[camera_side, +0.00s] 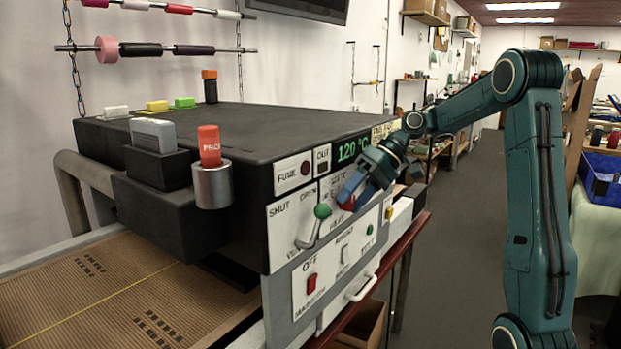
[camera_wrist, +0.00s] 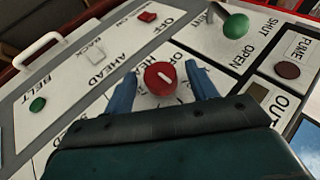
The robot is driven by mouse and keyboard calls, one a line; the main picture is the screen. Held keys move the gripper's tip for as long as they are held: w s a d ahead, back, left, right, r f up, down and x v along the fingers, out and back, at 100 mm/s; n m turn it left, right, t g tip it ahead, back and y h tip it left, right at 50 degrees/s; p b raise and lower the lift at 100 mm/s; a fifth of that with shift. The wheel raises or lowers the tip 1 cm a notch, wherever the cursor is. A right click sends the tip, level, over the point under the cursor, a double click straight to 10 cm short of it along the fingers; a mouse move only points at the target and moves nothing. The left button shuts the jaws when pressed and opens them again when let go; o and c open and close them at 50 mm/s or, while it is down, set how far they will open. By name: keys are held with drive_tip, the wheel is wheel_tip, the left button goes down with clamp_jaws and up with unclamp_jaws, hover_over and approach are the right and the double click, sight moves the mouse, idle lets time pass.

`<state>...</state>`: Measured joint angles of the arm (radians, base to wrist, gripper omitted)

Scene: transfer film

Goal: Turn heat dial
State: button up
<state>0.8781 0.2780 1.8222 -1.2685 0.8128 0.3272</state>
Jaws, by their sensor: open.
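The heat dial (camera_wrist: 160,78) is a round red knob with a white pointer line, on the white front panel (camera_wrist: 130,60) of the machine. In the wrist view it sits between the two blue fingers of my gripper (camera_wrist: 162,88), which are open with a gap on each side of it. In the side view my gripper (camera_side: 350,193) is at the panel, beneath the green "120 °C" display (camera_side: 353,149). There the fingers cover most of the dial. Whether the fingertips reach down around the dial's sides is hard to tell.
A lever with a green ball (camera_side: 322,211) stands out from the panel to the left of my gripper. A red switch (camera_side: 311,283), a green button (camera_wrist: 37,104) and a white handle (camera_side: 362,288) are lower down. A metal cup with a red marker (camera_side: 209,146) hangs at the machine's corner.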

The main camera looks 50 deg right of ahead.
drive_tip(key=shift+a+r+n+h, duration=0.1)
drive_tip(key=shift+a+n+h, duration=0.1)
drive_tip(key=shift+h, duration=0.6)
drive_tip(key=shift+a+n+h, duration=0.1)
drive_tip(key=shift+n+h, duration=0.1)
drive_tip(key=shift+h, duration=0.6)
drive_tip(key=shift+a+h, duration=0.1)
drive_tip(key=shift+h, duration=1)
drive_tip(key=shift+a+n+h, duration=0.2)
drive_tip(key=shift+n+h, duration=0.2)
drive_tip(key=shift+h, duration=0.85)
drive_tip(key=shift+a+n+h, duration=0.15)
drive_tip(key=shift+n+h, duration=0.25)
drive_tip(key=shift+h, duration=0.85)
drive_tip(key=shift+r, duration=0.1)
drive_tip(key=v, duration=1.4)
drive_tip(key=s+a+f+y, duration=0.3)
drive_tip(key=s+a+f, duration=0.5)
drive_tip(key=s+f, duration=0.4)
drive_tip(key=shift+s+a+f+m+t, duration=0.35)
drive_tip(key=shift+f+m+t, duration=0.05)
drive_tip(key=shift+f, duration=0.1)
